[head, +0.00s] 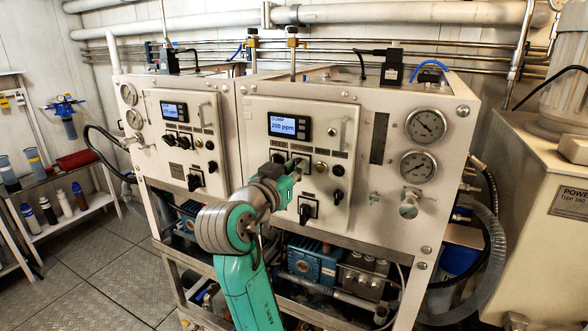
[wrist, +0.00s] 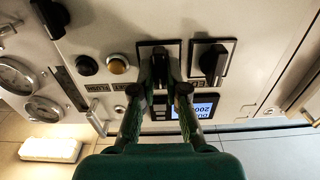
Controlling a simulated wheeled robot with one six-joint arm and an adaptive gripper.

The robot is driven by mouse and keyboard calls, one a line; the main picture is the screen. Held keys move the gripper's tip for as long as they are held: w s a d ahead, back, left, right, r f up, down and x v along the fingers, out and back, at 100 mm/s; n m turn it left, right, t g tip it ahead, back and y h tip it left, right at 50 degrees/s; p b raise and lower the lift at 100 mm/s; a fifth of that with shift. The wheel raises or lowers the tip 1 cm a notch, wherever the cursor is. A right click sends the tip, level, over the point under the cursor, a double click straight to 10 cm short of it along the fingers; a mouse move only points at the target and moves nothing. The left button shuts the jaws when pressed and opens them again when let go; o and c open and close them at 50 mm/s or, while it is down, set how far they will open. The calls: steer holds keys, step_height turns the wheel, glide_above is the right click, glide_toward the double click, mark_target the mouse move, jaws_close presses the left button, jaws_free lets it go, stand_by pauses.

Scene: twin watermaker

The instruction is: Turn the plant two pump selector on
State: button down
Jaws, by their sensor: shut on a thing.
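The right-hand control panel (head: 262,112) has a display reading "DUMP 200 ppm" (head: 289,126). My gripper (head: 297,166) is at the row of controls below that display. In the wrist view my gripper (wrist: 161,88) has its two fingers closed on either side of a black selector knob (wrist: 160,60) on a square black plate. The fingers hide part of this knob, and its label is not readable. A second black selector knob (wrist: 213,62) sits beside it on its own plate, clear of the fingers. It also shows in the head view (head: 278,157).
Amber (wrist: 118,64) and black (wrist: 87,65) round buttons sit beside the held knob. A large rotary switch (head: 307,209) is lower on the panel. A second plant panel (head: 176,142) with a lit display stands to the left. Gauges (head: 426,126) are at the right.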

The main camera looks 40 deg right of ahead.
steer(key=c, duration=1.2)
jaws_free()
steer(key=shift+d+f, duration=0.15)
steer(key=shift+d, duration=0.05)
steer(key=shift+a, duration=0.1)
steer(key=v, duration=1.2)
steer(key=shift+w, duration=0.1)
